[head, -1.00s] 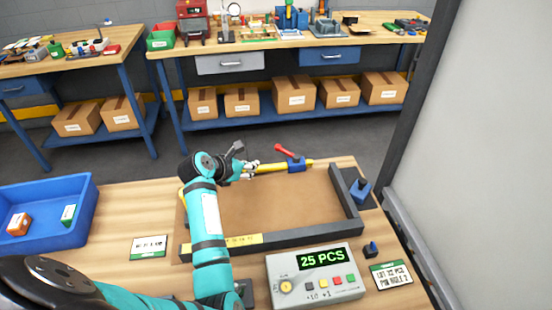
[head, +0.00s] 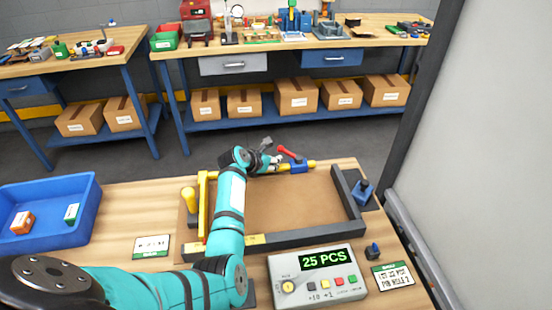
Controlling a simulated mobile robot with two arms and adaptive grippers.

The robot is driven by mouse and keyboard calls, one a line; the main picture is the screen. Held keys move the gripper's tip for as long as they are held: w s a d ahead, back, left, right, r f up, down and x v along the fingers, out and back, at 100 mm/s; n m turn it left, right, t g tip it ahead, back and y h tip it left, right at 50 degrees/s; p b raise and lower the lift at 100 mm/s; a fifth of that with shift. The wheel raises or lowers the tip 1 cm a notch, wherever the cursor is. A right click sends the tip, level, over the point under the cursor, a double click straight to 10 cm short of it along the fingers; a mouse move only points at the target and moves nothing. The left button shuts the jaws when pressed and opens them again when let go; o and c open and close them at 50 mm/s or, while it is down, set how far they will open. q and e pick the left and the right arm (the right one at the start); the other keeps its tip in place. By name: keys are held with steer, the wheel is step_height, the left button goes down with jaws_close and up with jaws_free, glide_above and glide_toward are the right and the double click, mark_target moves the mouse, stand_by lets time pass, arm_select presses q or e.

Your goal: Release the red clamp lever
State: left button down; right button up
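The red clamp lever (head: 289,152) sits on a blue clamp block (head: 299,166) on the yellow bar at the far side of the wooden-bottomed frame (head: 305,239). The lever slants up to the left from the block, its knob at the left end. My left gripper (head: 276,159) is just left of the lever, at the far edge of the frame, close to the knob. It is small and partly hidden by its own wrist, so I cannot tell contact or whether the fingers are open. My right gripper is not in view.
A counter box (head: 317,277) reading 25 PCS stands in front of the frame. A blue bin (head: 88,213) lies at the left, a yellow knob (head: 189,199) at the frame's left side. A blue-handled part (head: 362,191) is at the right, near a grey wall panel (head: 480,150).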

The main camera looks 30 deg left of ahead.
arm_select(q)
steer(key=shift+w+d+r, duration=0.1)
steer(key=shift+w, duration=0.5)
